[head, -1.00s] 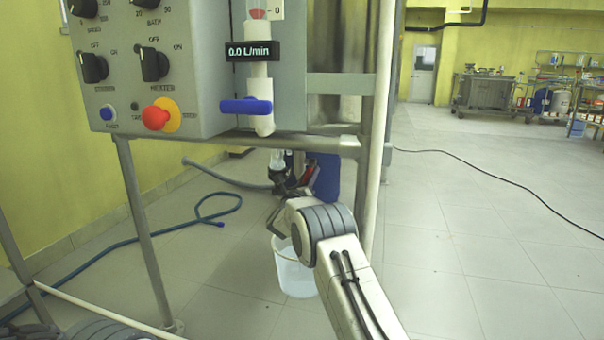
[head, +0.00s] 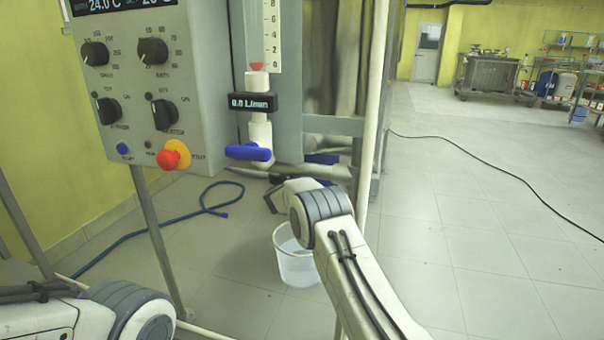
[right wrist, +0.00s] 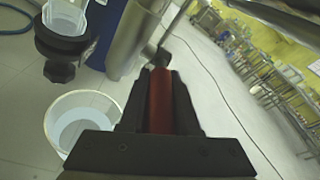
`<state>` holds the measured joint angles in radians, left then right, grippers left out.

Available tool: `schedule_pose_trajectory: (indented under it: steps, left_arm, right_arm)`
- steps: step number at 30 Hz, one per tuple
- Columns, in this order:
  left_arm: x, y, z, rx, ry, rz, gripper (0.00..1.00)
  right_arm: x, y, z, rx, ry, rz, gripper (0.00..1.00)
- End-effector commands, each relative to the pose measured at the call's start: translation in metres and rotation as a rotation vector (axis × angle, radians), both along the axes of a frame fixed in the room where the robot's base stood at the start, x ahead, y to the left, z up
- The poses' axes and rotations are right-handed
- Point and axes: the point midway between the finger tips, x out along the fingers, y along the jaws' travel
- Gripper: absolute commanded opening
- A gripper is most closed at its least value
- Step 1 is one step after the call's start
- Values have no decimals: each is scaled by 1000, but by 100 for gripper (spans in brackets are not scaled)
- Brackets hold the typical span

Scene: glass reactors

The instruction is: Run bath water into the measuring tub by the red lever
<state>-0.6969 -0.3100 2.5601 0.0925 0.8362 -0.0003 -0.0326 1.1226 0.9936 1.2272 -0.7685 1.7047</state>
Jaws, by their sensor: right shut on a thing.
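The measuring tub (head: 295,268) is a clear whitish bucket on the floor under the frame, left of my right forearm.
A blue-handled valve (head: 249,152) hangs under the flow display (head: 254,102), which reads 0.0 L/min. The control panel (head: 135,75) stands left. A blue hose (head: 165,222) lies on the floor. A black cable (head: 480,170) crosses the open floor at right.

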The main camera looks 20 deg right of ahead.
Motion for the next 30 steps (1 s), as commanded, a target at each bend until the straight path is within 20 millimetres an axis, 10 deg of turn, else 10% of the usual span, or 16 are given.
schedule_pose_trajectory:
  steps: [12, 13, 14, 30]
  left_arm:
    - [0, 0, 2, 0, 0, 0, 61]
    - [0, 0, 2, 0, 0, 0, 61]
    - [0, 0, 2, 0, 0, 0, 61]
    - [0, 0, -9, 0, 0, 0, 61]
  right_arm:
    - [-1, -4, 0, 8, 8, -3, 0]
    - [-1, -4, 0, 8, 8, -3, 35]
    - [-1, -4, 0, 8, 8, -3, 43]
    - [-13, 8, 2, 6, 6, -1, 43]
